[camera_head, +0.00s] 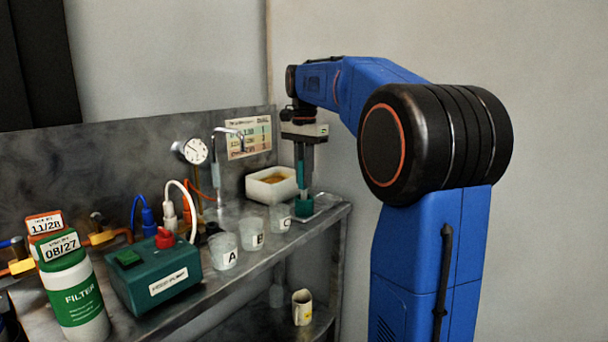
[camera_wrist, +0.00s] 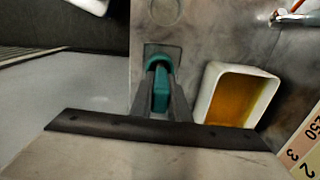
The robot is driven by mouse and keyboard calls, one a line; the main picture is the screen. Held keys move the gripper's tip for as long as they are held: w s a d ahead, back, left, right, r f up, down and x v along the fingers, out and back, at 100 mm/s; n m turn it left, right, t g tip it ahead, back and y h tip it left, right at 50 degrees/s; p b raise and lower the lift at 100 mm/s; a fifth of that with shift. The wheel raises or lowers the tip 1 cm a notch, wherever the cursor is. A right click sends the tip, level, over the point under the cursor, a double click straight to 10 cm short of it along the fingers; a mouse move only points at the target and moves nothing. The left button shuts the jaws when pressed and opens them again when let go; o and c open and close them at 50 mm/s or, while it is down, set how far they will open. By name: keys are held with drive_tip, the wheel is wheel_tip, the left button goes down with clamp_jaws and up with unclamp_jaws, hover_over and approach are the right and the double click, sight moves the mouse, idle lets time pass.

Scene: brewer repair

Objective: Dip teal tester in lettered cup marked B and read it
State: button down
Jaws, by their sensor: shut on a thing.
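My gripper (camera_head: 304,186) points down at the right end of the bench, shut on the teal tester (camera_head: 301,167). The tester is upright, with a wider teal part low down by the bench top. In the wrist view the tester (camera_wrist: 161,88) shows between the fingers, over a dark square patch. Whether its bottom touches the bench I cannot tell. The clear cup marked B (camera_head: 251,234) stands to the left of the gripper, between cup A (camera_head: 223,251) and cup C (camera_head: 279,218). The tester's reading is not visible.
A white tub of amber liquid (camera_head: 271,187) stands close beside my gripper, also in the wrist view (camera_wrist: 205,98). A metal spout (camera_head: 216,160), a gauge (camera_head: 192,151), a green pump box (camera_head: 152,275) and a filter bottle (camera_head: 77,300) stand further left. The bench's right edge is near.

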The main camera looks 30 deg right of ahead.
drive_tip(key=shift+f, duration=0.1)
idle(0.3)
drive_tip(key=c, duration=1)
unclamp_jaws()
drive_tip(key=shift+c, duration=0.2)
drive_tip(key=shift+r, duration=3.5)
